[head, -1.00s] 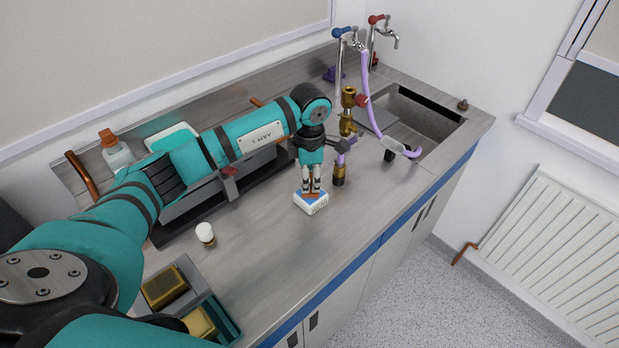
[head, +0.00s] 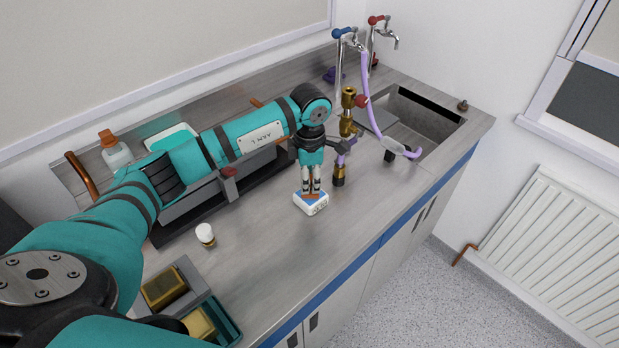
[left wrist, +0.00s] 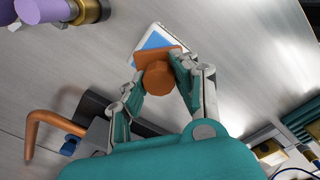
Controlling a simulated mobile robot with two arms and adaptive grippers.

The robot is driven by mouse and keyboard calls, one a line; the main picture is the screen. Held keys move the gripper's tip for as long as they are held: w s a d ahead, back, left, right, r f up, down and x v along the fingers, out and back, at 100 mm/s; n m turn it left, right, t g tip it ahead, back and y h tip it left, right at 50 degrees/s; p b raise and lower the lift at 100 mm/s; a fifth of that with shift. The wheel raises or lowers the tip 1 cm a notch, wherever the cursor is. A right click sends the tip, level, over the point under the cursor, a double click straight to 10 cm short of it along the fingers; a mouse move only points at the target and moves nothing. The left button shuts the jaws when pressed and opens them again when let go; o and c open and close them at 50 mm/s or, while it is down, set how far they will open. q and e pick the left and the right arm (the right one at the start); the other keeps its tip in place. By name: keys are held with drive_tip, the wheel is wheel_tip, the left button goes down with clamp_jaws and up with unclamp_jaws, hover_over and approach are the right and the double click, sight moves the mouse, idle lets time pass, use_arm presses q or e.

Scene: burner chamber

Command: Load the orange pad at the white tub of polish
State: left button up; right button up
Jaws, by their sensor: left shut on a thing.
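My left gripper (head: 312,190) points down over the white tub of polish (head: 316,206), which stands on the steel worktop near its front edge. In the left wrist view the gripper (left wrist: 161,82) is shut on the orange pad (left wrist: 158,52), at its round orange grip. The pad is over the tub (left wrist: 146,32), whose blue polish shows beside it. The pad looks to be at or just above the polish; I cannot tell if they touch. In the head view the pad (head: 312,196) is mostly hidden by the fingers. My right gripper is not in view.
A brass burner (head: 339,174) stands close behind the tub on the right. A small white-capped jar (head: 205,234) stands to the left. A tray with yellow blocks (head: 222,312) is at front left. The sink (head: 420,118) and taps are at the back right. The worktop between is clear.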

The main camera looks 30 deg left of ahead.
use_arm(q)
drive_tip(key=shift+r+p, duration=1.7)
drive_tip(key=shift+r, duration=1.75)
